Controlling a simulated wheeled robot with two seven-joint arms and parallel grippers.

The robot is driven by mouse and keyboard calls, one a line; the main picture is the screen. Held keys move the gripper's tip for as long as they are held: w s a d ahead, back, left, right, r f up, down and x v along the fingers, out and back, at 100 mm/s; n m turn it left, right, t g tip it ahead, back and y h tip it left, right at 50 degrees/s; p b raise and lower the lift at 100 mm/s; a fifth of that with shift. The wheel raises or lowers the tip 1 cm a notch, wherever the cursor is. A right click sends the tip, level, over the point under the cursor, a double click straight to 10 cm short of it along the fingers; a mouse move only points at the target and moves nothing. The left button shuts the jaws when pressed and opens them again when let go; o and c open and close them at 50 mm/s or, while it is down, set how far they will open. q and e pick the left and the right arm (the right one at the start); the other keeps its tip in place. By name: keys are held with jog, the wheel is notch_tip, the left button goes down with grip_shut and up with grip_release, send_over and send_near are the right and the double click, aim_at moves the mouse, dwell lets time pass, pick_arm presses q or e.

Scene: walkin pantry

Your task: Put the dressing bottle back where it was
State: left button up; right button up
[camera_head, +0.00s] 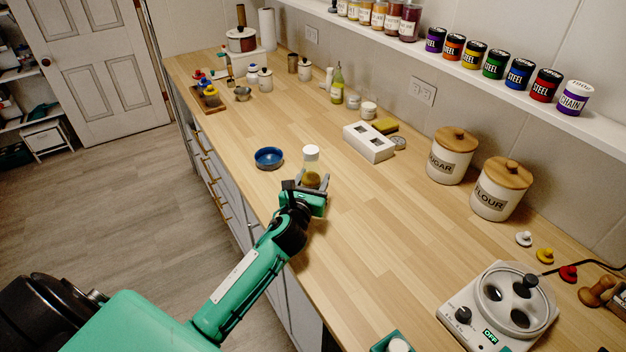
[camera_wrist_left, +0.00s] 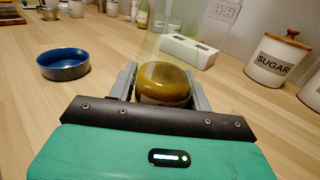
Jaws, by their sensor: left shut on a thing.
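The dressing bottle (camera_head: 312,161) is a clear bottle with a white cap and a brownish-yellow liquid at the bottom. It stands upright over the counter, near its front edge. My left gripper (camera_head: 312,184) is shut on it from the near side. In the left wrist view the bottle's amber lower part (camera_wrist_left: 165,82) sits between the fingers of the gripper (camera_wrist_left: 163,90). I cannot tell whether its base touches the counter. My right gripper is not in view.
A blue bowl (camera_head: 268,157) is just left of the bottle and also shows in the wrist view (camera_wrist_left: 62,64). A white box with openings (camera_head: 368,142) is to the right behind. Sugar (camera_head: 452,155) and flour (camera_head: 500,189) canisters stand further right. The wooden counter (camera_head: 390,230) nearby is clear.

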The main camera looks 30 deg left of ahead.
pick_arm(q)
jog(key=o, duration=0.8)
jog(key=shift+f, duration=0.15)
jog(key=o, duration=0.5)
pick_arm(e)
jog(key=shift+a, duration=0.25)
pick_arm(q)
jog(key=s, duration=0.3)
jog(key=s+d+b, duration=0.1)
jog(key=s, duration=0.6)
jog(key=shift+s+d+b, duration=0.15)
jog(key=shift+d+b, duration=0.2)
jog(key=shift+d, duration=0.05)
jog(key=shift+s+d+r, duration=0.15)
jog(key=shift+s+r, duration=0.1)
jog(key=shift+s, duration=0.55)
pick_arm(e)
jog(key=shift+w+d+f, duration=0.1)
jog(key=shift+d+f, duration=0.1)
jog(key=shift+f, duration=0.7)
